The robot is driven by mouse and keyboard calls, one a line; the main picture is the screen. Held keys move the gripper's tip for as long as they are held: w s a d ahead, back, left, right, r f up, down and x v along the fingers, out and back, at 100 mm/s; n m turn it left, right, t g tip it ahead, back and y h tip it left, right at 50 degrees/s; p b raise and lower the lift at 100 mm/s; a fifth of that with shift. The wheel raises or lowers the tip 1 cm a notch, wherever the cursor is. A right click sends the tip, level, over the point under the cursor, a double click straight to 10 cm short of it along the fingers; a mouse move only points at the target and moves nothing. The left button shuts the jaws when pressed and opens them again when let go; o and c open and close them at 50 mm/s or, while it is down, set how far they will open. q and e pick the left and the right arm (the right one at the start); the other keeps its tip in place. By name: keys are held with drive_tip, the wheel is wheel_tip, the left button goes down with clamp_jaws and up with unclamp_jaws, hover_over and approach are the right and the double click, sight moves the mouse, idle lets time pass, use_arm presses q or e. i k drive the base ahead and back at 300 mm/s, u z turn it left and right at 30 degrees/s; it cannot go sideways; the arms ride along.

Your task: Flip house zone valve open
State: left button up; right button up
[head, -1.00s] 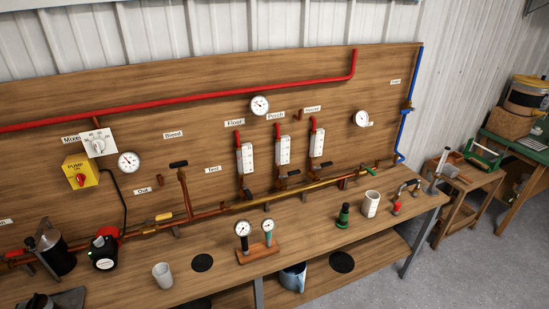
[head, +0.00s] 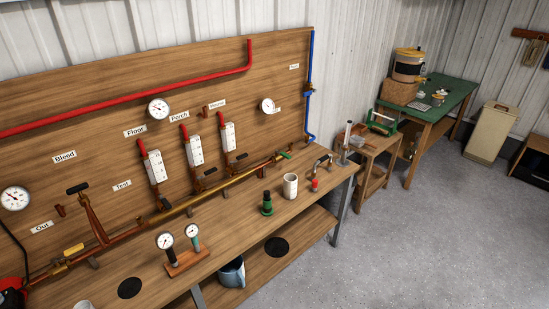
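Three white flow meters with red pipes on top stand on the wooden backboard. They are the left flow meter (head: 155,168) under the Floor label (head: 135,131), the middle flow meter (head: 195,151) under the Porch label (head: 180,116), and the right flow meter (head: 228,138). A small label (head: 217,104) above the right one is too small to read surely. Below them run black valve handles: left handle (head: 165,203), middle handle (head: 210,172) and right handle (head: 242,157). The exact angle of the right handle is hard to tell. Neither of my grippers is in view.
A brass manifold pipe (head: 205,199) runs along the board above the workbench (head: 211,246). A pair of gauges (head: 182,250), a green fitting (head: 267,204) and a white mug (head: 290,186) stand on the bench. Open grey floor (head: 400,245) lies to the right.

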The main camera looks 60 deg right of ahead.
sight(242, 156)
drive_tip(key=k, duration=0.25)
drive_tip(key=z, duration=0.8)
